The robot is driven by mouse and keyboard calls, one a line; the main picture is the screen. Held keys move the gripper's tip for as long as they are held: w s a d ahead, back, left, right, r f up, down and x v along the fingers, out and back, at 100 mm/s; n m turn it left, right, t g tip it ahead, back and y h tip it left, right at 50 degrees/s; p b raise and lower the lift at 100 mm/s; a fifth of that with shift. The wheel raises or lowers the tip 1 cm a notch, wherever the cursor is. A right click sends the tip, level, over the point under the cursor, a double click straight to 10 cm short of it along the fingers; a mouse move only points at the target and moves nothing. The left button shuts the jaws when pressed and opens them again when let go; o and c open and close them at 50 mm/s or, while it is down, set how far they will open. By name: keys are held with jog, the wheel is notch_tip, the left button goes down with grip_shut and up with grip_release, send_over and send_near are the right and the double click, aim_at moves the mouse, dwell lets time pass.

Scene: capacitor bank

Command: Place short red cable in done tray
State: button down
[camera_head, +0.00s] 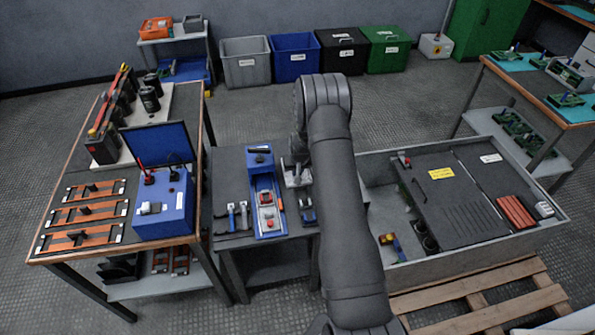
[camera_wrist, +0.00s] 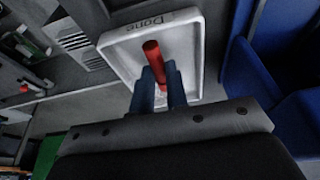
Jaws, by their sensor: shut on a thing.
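The short red cable (camera_wrist: 152,50) shows in the wrist view as a small red cylinder between my fingers. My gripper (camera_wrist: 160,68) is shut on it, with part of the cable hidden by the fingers. The done tray (camera_wrist: 192,92), pale with a raised rim and the word "Done", lies behind the cable in that view. The cable is over the tray; I cannot tell if it touches the tray floor. In the head view a pale tray (camera_head: 291,181) shows beside my arm, partly hidden. My gripper and the cable are hidden there.
The small dark table (camera_head: 228,170) holds a blue tool tray (camera_head: 266,222) and hand tools left of my arm. A blue case (camera_head: 165,215) stands on the left bench. A grey-walled enclosure (camera_head: 470,242) is at right. In the wrist view a blue bin-like thing (camera_wrist: 255,75) is close right.

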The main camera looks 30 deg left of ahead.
jog(key=c, duration=1.3)
grip_release()
jog(key=shift+c, duration=0.2)
jog(key=shift+r, duration=4)
jog(key=shift+f, duration=4)
jog(key=shift+r, duration=0.1)
